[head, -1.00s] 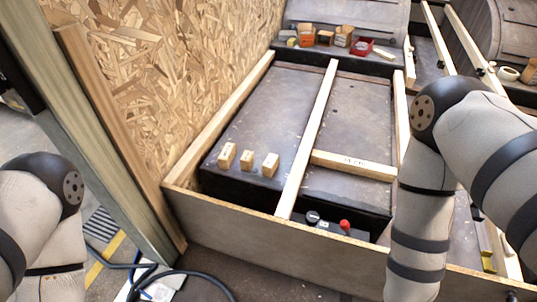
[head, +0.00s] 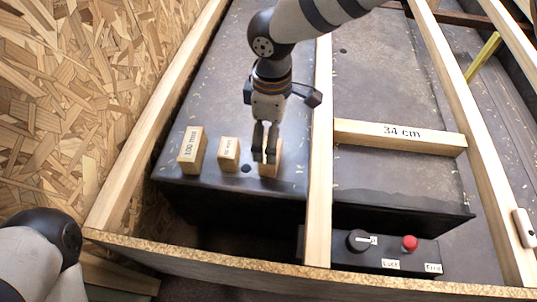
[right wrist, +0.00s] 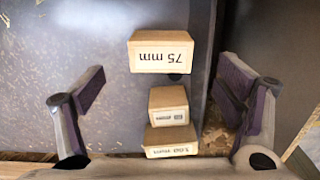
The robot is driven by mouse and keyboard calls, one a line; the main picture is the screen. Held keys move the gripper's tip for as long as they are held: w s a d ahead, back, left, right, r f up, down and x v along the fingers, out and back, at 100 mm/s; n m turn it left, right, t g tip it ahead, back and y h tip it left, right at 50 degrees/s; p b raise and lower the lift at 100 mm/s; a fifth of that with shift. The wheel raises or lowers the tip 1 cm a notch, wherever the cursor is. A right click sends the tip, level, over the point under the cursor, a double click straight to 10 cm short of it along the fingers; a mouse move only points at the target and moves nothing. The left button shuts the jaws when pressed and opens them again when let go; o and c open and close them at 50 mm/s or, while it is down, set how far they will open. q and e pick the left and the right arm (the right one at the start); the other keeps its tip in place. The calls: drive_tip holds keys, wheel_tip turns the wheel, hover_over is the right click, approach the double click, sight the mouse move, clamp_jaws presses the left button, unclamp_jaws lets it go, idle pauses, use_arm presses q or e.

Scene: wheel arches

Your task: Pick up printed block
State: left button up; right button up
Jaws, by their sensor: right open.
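Three pale wooden printed blocks stand in a row on the dark metal surface. The left block (head: 191,152) reads 100 mm, and it also shows lowest in the right wrist view (right wrist: 171,141). The middle, smaller block (head: 228,154) has print too small to read surely. The right block (head: 274,163) is partly hidden behind my right gripper; its 75 mm print shows in the right wrist view (right wrist: 162,56). My right gripper (head: 265,157) is open and empty, pointing down over the right block. In its wrist view the fingers stand wide to either side of the blocks. My left gripper is out of view.
A wooden rail (head: 321,150) runs just right of the blocks, with a cross bar (head: 400,136) marked 34 cm beyond it. A control box with a black knob (head: 359,240) and red button (head: 409,243) sits in front. A chipboard wall (head: 80,90) stands at left.

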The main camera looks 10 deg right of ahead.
wheel_tip(320, 180, down, 6)
drive_tip(key=shift+f+b, duration=0.15)
drive_tip(key=shift+b, duration=1)
drive_tip(key=c, duration=1.3)
drive_tip(key=shift+o, duration=0.2)
